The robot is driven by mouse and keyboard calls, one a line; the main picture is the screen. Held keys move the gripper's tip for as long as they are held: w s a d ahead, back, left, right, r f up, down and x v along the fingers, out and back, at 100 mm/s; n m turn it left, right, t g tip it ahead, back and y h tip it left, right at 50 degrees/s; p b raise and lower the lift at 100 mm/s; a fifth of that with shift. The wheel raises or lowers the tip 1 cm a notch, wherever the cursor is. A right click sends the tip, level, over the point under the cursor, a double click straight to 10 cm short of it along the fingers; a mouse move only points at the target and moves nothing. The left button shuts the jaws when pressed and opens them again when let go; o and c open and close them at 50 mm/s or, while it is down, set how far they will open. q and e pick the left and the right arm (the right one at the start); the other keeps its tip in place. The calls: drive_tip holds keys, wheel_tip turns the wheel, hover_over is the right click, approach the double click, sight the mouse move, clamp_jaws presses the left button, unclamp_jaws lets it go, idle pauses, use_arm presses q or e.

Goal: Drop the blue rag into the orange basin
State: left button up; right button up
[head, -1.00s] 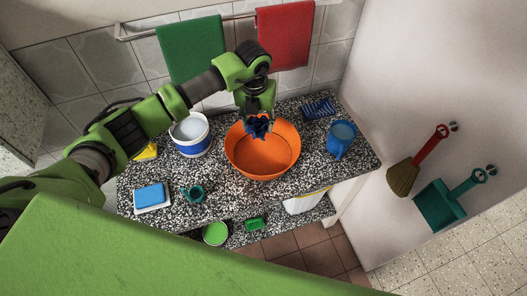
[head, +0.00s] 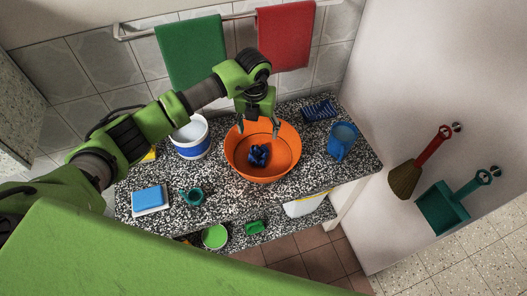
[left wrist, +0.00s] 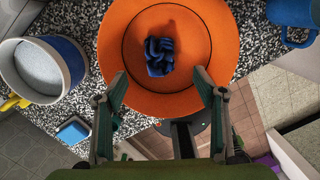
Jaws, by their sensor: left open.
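The crumpled blue rag (head: 258,155) lies inside the orange basin (head: 285,165), on its floor. In the left wrist view the rag (left wrist: 159,57) is within the basin (left wrist: 190,92), a little above the centre of the picture. My left gripper (head: 259,127) is open and empty above the basin. In the left wrist view its two fingers (left wrist: 161,83) are spread wide, with the rag beyond them and apart from them. My right gripper is not in view.
A white and blue bucket (head: 191,150) stands left of the basin and a blue jug (head: 341,141) right of it. Green (head: 190,50) and red (head: 284,38) towels hang behind.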

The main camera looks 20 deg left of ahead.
use_arm(q)
wheel_tip(320, 180, up, 12)
drive_tip(key=s, duration=0.1)
drive_tip(key=shift+s+f, duration=0.2)
idle(0.4)
